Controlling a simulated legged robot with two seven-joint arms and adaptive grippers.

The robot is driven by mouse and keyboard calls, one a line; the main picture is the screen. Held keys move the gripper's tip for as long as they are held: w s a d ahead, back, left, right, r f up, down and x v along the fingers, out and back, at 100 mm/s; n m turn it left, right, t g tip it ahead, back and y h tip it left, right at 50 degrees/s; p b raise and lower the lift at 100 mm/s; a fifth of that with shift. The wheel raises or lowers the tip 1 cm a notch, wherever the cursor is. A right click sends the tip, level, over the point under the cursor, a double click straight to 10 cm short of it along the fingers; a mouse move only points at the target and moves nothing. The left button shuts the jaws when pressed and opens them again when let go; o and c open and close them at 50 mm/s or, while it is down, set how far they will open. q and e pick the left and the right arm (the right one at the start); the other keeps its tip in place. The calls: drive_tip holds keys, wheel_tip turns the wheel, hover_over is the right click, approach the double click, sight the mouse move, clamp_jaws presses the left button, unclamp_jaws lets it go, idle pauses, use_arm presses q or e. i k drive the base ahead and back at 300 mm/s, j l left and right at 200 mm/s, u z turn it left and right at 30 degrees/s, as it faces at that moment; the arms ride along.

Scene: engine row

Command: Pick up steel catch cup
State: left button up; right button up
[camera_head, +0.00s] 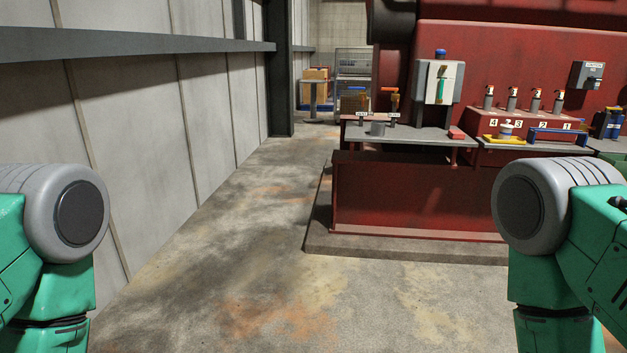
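A small grey metal cup (377,129), which looks like the steel catch cup, stands on the left part of a grey shelf (425,136) on the red engine. It is some distance ahead of me, right of the middle of the view. An orange-handled valve or tap stands just behind it to the right. My green and grey arms show at the left and right lower edges. Neither gripper is in view, and nothing of mine is near the cup.
The red engine base (410,195) stands on a low concrete plinth (400,246). A red block (457,132) and a yellow tray (503,139) lie right of the cup. Open concrete floor (240,260) lies ahead, with a panelled wall (150,120) on the left.

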sight(378, 127)
drive_tip(key=i, duration=2)
